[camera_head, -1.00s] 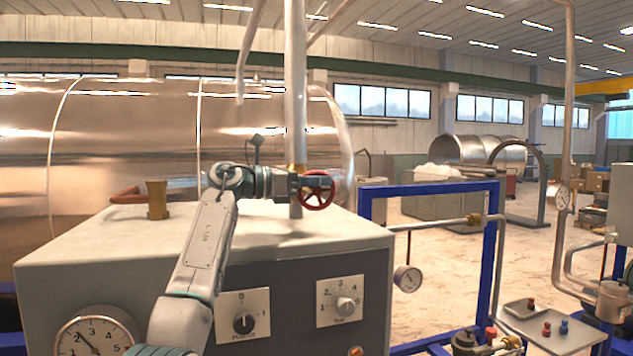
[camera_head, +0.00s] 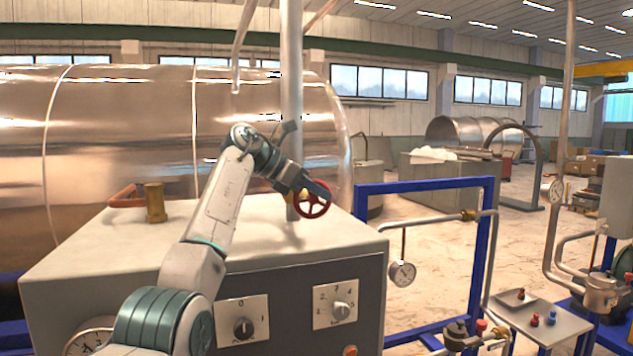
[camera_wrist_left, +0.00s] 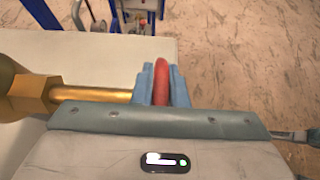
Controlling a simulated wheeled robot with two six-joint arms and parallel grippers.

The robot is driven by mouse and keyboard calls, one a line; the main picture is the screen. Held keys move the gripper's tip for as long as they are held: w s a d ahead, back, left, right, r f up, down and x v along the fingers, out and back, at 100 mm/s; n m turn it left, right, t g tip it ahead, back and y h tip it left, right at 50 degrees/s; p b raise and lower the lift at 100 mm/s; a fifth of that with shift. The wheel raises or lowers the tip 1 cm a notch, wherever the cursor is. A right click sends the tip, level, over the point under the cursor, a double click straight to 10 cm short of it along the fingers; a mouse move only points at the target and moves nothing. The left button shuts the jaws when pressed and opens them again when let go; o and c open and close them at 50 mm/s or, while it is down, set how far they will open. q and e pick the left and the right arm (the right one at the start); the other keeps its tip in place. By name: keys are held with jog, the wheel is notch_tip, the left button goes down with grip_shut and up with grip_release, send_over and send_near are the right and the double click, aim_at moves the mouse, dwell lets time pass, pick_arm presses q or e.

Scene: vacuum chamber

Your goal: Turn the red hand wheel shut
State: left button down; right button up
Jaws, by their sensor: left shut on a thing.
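The red hand wheel (camera_head: 313,198) is mounted at the vertical pipe above the grey cabinet's top, right of centre in the head view. My left gripper (camera_head: 318,190) reaches it from the upper left and is shut on its rim. In the left wrist view the red rim (camera_wrist_left: 161,84) stands between the two blue-grey fingers of my left gripper (camera_wrist_left: 161,86). A brass stem (camera_wrist_left: 95,95) and a brass hex fitting (camera_wrist_left: 30,95) show to the left there. Most of the wheel is outside the wrist view. My right gripper is not in view.
The grey cabinet (camera_head: 110,245) with dials and a gauge stands under my left arm. A vertical pipe (camera_head: 292,80) rises beside the wheel. A brass fitting (camera_head: 155,203) stands on the cabinet top. A blue frame (camera_head: 425,187) with pipes and a gauge (camera_head: 402,273) is to the right.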

pick_arm(q)
jog(key=shift+f+y, duration=0.15)
jog(key=shift+y, duration=0.15)
jog(key=c, duration=1.4)
grip_release()
jog(key=shift+c, duration=0.2)
jog(key=shift+s+a+r, duration=0.1)
jog(key=shift+a+r, duration=0.2)
jog(key=shift+a, duration=0.05)
jog(key=b+v, duration=0.4)
jog(key=v, duration=0.6)
jog(key=shift+d, duration=0.1)
